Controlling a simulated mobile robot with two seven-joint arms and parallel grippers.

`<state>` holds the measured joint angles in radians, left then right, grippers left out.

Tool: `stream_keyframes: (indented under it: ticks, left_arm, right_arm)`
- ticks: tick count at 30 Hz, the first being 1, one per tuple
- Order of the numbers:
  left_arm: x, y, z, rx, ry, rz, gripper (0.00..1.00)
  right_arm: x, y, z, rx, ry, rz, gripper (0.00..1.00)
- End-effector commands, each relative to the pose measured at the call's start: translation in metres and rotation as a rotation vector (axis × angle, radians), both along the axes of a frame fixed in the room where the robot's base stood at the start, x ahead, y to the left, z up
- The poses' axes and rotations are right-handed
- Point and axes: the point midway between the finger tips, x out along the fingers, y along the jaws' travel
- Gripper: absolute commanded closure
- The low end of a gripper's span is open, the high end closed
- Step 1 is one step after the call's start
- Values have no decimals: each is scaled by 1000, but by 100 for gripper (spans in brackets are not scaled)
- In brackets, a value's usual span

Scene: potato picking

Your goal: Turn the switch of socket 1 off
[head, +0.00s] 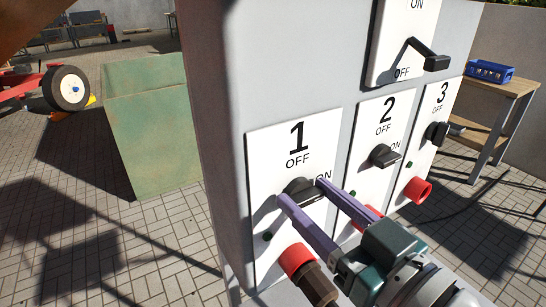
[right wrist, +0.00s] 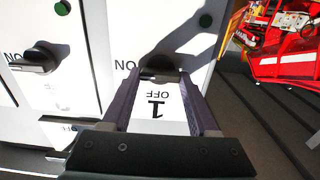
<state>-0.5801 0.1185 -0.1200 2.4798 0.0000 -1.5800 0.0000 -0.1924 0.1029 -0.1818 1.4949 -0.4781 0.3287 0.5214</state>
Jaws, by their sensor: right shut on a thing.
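The panel of socket 1 (head: 262,150) is the left one on the grey cabinet, marked 1, OFF and ON. Its black rotary switch (head: 302,188) lies between the fingers of my right gripper (head: 303,194), which is shut on it. In the right wrist view the switch (right wrist: 160,66) shows upside down between the two purple fingers (right wrist: 158,78). The fingers partly hide the switch, so its exact angle is hard to tell. A dark green indicator (head: 267,236) sits below left of it. My left gripper is not in view.
A red socket (head: 295,257) with a brown plug (head: 317,284) juts out below the switch, close to my gripper. Switch 2 (head: 384,156) and switch 3 (head: 437,133) stand to the right. A black lever (head: 436,62) sits above. A green box (head: 150,120) stands left.

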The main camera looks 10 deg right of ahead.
Motion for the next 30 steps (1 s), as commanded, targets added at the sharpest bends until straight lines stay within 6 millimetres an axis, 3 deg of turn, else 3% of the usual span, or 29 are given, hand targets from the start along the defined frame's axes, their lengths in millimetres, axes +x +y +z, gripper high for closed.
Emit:
stream_keyframes:
  ticks: [4,14,30]
  left_arm:
    - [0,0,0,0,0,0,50]
    - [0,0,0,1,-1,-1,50]
    - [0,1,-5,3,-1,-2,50]
  right_arm:
    - [0,0,0,0,0,0,96]
    - [0,0,0,-46,-17,0,96]
    - [-1,2,-2,-451,-162,0,96]
